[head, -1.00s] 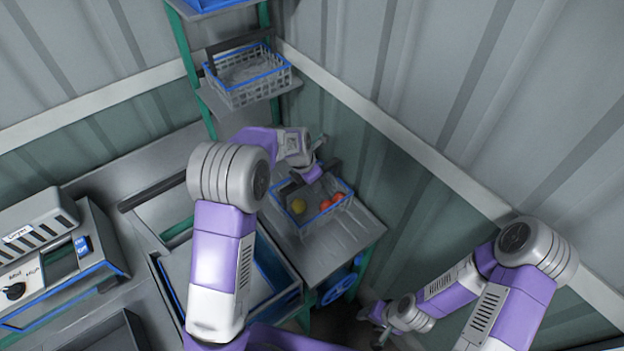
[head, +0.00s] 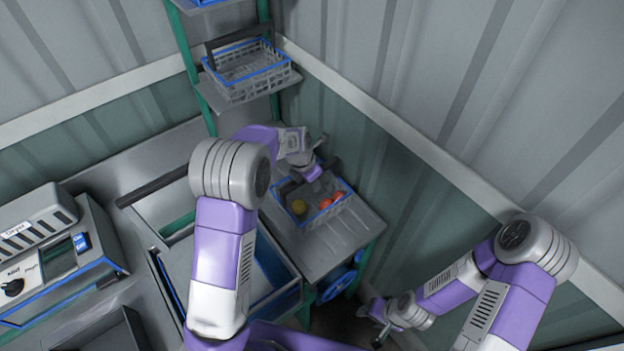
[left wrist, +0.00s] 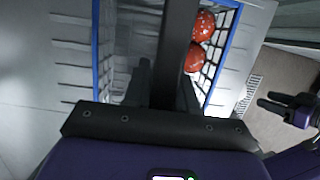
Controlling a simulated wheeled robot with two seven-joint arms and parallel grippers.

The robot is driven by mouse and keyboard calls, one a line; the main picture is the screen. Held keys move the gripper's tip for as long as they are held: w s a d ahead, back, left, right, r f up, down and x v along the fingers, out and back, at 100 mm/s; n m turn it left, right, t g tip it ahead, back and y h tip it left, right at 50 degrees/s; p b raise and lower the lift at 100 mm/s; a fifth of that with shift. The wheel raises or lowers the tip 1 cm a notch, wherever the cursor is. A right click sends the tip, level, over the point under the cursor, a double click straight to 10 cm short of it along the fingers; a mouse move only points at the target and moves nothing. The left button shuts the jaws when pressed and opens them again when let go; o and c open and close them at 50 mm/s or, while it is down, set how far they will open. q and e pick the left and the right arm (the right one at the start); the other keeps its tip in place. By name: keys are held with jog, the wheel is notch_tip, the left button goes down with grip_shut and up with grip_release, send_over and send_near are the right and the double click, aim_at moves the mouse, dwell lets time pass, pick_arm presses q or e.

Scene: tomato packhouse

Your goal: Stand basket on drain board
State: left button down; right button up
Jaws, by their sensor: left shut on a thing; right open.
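In the left wrist view the basket's blue rim (left wrist: 222,60) and dark handle (left wrist: 177,45) show. My left gripper (head: 314,176) is shut on the handle from above; its fingers (left wrist: 165,85) lie either side of the bar. My right gripper (head: 380,334) is open and empty, low beyond the board's front right.
A similar basket (head: 250,85) stands on a shelf behind. A sink or tray with a blue edge (head: 285,275) lies left of the drain board. A machine with a knob (head: 50,245) stands at far left. The corrugated wall runs close along the board's right side.

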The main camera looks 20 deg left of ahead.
pick_arm(q)
jog(key=shift+f, duration=0.5)
dwell(0.3)
jog(key=c, duration=0.8)
grip_release()
jog(key=shift+c, duration=0.2)
jog(key=c, duration=0.3)
notch_tip(320, 180, up, 7)
jog(key=p, duration=0.6)
